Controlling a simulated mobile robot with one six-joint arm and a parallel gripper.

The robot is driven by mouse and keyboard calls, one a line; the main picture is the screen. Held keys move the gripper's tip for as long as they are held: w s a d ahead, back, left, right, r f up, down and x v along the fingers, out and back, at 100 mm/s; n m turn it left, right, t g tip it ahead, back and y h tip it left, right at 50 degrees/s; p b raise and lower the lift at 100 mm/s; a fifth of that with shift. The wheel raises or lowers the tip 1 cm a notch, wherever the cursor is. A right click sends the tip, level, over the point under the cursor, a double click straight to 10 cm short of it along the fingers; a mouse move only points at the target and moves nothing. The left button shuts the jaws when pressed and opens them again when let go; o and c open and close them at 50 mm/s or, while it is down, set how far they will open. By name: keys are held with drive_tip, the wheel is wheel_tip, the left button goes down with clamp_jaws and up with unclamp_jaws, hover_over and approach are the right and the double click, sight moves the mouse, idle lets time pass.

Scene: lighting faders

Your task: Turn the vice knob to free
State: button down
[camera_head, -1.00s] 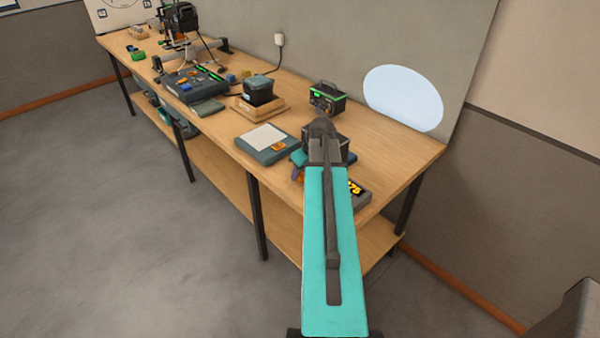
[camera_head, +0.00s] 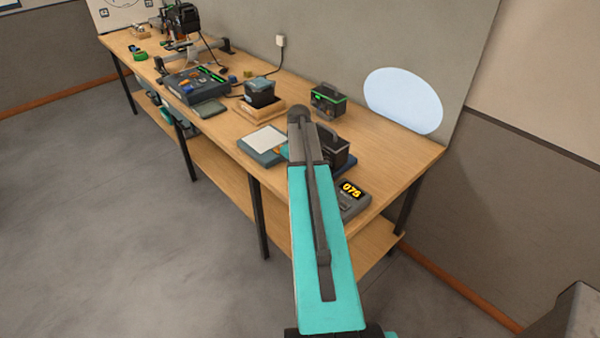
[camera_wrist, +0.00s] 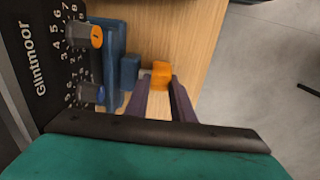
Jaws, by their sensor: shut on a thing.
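The vice is blue; its jaw and block (camera_wrist: 130,72) show in the wrist view beside a black "Glintmoor" panel. An orange knob (camera_wrist: 161,76) sits just right of the blue block. My gripper (camera_wrist: 160,84) has its two dark fingers on either side of this knob and is shut on it. The knob's turn marking cannot be read.
The panel has an orange-capped dial (camera_wrist: 97,37) and a blue-capped dial (camera_wrist: 92,92) close to the vice. A flat white-topped box (camera_head: 263,142) lies left of my arm.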

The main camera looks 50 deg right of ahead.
drive_tip(key=shift+w+g, duration=0.2)
drive_tip(key=shift+g, duration=0.4)
drive_tip(key=shift+p, duration=0.3)
drive_tip(key=c, duration=1.8)
unclamp_jaws()
wheel_tip(320, 180, up, 14)
drive_tip(key=w+b, duration=0.1)
drive_tip(key=b, duration=0.3)
drive_tip(key=shift+w+f, duration=0.2)
drive_tip(key=shift+w, duration=0.2)
